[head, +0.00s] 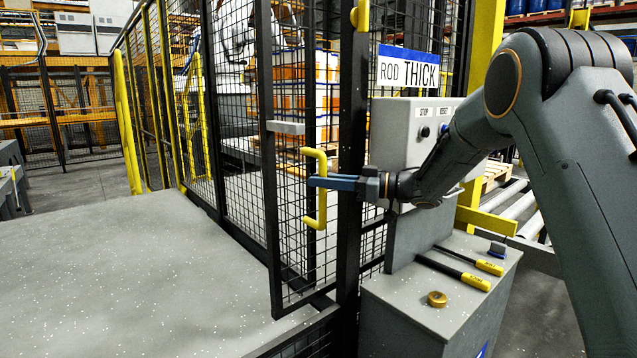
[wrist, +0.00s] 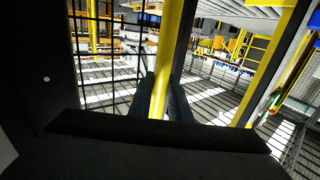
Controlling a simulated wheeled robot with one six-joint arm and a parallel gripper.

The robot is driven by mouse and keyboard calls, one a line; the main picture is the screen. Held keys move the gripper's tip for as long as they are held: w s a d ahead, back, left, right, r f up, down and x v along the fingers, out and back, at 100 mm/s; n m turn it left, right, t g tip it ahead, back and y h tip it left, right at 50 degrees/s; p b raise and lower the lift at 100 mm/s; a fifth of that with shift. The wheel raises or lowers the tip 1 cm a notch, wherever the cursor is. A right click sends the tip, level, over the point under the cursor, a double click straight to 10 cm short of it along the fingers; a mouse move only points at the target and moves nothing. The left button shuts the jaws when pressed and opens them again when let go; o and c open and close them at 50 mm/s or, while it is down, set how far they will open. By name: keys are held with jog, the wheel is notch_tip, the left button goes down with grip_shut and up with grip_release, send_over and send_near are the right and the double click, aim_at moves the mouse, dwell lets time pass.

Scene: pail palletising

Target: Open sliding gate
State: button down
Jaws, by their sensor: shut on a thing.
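The sliding gate is a black-framed wire mesh panel; its frame (head: 270,215) stands upright in the middle of the head view. A yellow D-shaped handle (head: 321,215) is on the gate's right part. My gripper (head: 318,182) reaches in from the right and is shut on the upright bar of this handle. In the wrist view the yellow handle bar (wrist: 161,85) runs between the two dark fingers of my gripper (wrist: 157,100). The fingertips are partly hidden by shadow. An opening with the cell behind shows beside the gate frame, but how far the gate stands open is unclear.

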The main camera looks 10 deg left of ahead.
jog(key=shift+w+r, duration=0.1)
jog(key=c, duration=1.6)
grip_release()
jog(key=shift+c, duration=0.2)
